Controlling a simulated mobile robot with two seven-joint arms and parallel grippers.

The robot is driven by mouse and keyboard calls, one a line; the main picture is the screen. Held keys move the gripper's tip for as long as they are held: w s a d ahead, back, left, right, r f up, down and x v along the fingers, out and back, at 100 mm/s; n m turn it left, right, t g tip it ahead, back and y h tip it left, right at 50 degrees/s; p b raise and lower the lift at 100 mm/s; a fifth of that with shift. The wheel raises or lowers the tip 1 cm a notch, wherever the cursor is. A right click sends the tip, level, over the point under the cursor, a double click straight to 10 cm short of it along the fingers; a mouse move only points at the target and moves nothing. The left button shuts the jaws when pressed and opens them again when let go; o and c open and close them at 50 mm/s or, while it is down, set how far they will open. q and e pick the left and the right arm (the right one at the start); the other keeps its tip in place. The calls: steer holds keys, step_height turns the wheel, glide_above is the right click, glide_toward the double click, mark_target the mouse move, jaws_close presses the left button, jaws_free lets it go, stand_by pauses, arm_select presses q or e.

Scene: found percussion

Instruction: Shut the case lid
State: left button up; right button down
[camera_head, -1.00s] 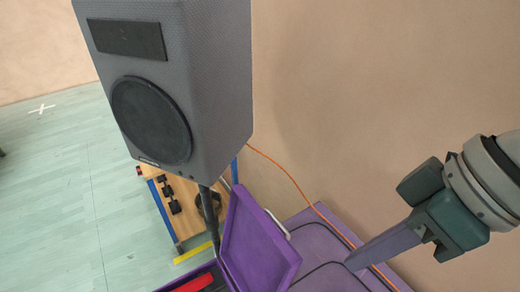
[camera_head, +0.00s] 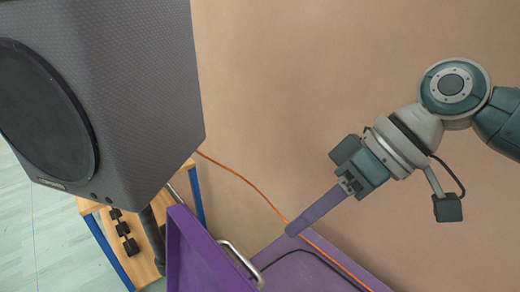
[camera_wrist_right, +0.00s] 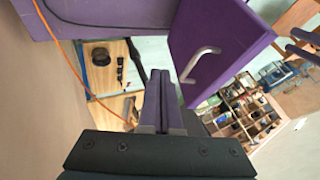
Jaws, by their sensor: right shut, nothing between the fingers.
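The purple case lid (camera_head: 190,255) stands open and tilted up at the bottom of the head view, with a silver handle (camera_head: 242,262) on its face. My left gripper is not in view.
A big grey speaker (camera_head: 130,90) on a black pole stands over the lid's left side. A wooden bench with blue legs (camera_head: 105,240) is behind. An orange cable (camera_head: 245,182) runs down the wall onto a purple surface (camera_head: 300,272). A compartmented box (camera_wrist_right: 245,112) is beyond the lid.

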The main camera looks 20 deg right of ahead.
steer(key=shift+s+a+f+p, duration=0.1)
steer(key=shift+a+f+p, duration=0.25)
steer(key=shift+a, duration=0.5)
steer(key=shift+s+a+f+p, duration=0.15)
steer(key=shift+a+f+p, duration=0.15)
steer(key=shift+a, duration=0.6)
steer(key=shift+s+a+f+p, duration=0.1)
steer(key=shift+a+f+p, duration=0.2)
steer(key=shift+a, duration=0.55)
steer(key=shift+r, duration=0.15)
